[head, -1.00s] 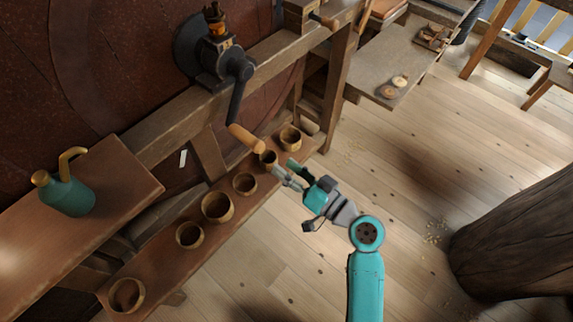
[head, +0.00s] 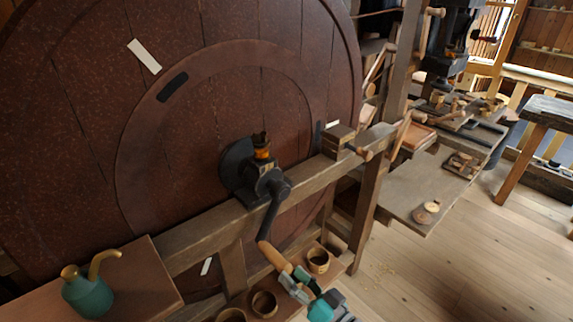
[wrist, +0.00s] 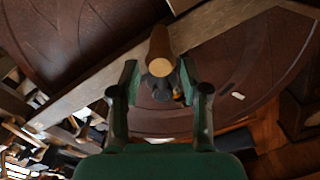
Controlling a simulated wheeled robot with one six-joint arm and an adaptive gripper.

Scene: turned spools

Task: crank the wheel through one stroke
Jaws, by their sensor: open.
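The big dark red wheel (head: 85,130) stands at the left and fills much of the head view. Its iron crank arm (head: 270,217) hangs down from the hub (head: 240,170) and ends in a pale wooden handle (head: 274,257). My gripper (head: 297,278) is open at the lower end of that handle. In the wrist view the handle (wrist: 160,66) shows end-on between the two spread fingers of my gripper (wrist: 159,82). Whether the fingers touch it, I cannot tell.
A wooden beam (head: 210,233) runs in front of the wheel. A green oil can (head: 88,297) stands on the board at lower left. Several wooden cups, one of them at the right end (head: 318,260), line the low shelf. Open floor (head: 450,270) lies to the right.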

